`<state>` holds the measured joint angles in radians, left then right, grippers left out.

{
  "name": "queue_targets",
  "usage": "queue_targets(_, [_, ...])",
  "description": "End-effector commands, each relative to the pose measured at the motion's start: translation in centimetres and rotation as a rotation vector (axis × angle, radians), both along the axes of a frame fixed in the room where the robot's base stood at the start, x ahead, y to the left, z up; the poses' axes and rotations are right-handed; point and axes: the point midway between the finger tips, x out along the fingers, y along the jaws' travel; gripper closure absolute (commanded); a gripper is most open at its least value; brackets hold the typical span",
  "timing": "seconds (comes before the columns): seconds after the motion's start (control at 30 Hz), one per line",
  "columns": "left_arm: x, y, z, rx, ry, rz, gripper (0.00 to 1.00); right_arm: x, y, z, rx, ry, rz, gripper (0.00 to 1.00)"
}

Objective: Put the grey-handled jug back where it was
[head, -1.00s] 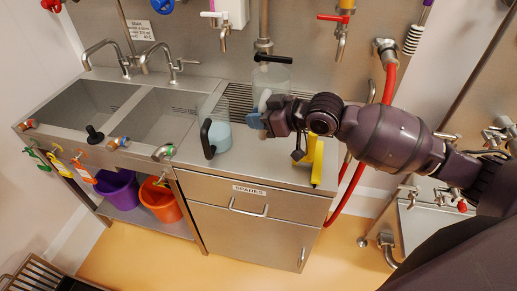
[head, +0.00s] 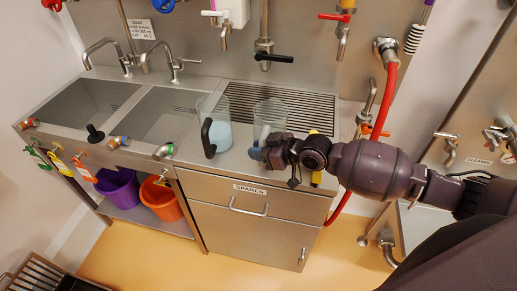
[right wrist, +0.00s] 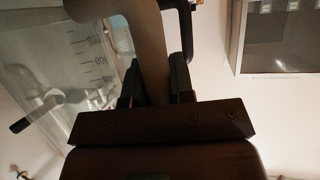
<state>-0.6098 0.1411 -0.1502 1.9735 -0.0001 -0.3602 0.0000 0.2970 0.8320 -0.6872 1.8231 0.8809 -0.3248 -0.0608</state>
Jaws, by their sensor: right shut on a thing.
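The grey-handled jug (head: 270,113) is clear, with a pale grey handle, and stands upright at the front of the steel counter, right of the other jug. I cannot tell whether its base touches the counter. My right gripper (head: 262,154) is shut on its handle from the front. In the right wrist view the handle (right wrist: 148,45) lies between the fingers, and the clear wall with its scale marks (right wrist: 95,60) is at left. A black-handled jug (head: 219,136) with pale blue contents stands close on the left. My left gripper is not in view.
A slotted drain grid (head: 310,105) lies bare behind the held jug, below a black-levered tap (head: 264,58). Two sinks (head: 170,115) are at left. A yellow-handled item (head: 316,179) lies mostly hidden behind my right arm. A red hose (head: 382,105) hangs at right.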

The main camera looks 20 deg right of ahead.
Motion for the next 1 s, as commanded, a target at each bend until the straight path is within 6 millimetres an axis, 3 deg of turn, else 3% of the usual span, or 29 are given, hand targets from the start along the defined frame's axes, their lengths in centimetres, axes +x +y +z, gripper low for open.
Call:
queue_targets(0.27, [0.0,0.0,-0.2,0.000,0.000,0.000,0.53,0.0,0.0,-0.2,0.000,-0.001,0.000,1.00])
queue_targets(0.3, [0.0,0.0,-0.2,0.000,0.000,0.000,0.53,0.0,0.0,-0.2,0.000,0.000,0.000,0.73])
queue_targets(0.43, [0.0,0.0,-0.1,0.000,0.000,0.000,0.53,0.0,0.0,-0.1,0.000,0.000,0.000,0.53])
queue_targets(0.8, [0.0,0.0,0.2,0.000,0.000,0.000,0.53,0.0,0.0,0.3,0.001,-0.001,0.000,0.52])
queue_targets(1.0, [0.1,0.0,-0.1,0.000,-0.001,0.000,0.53,-1.8,-1.8,1.1,-0.004,-0.001,0.000,0.52])
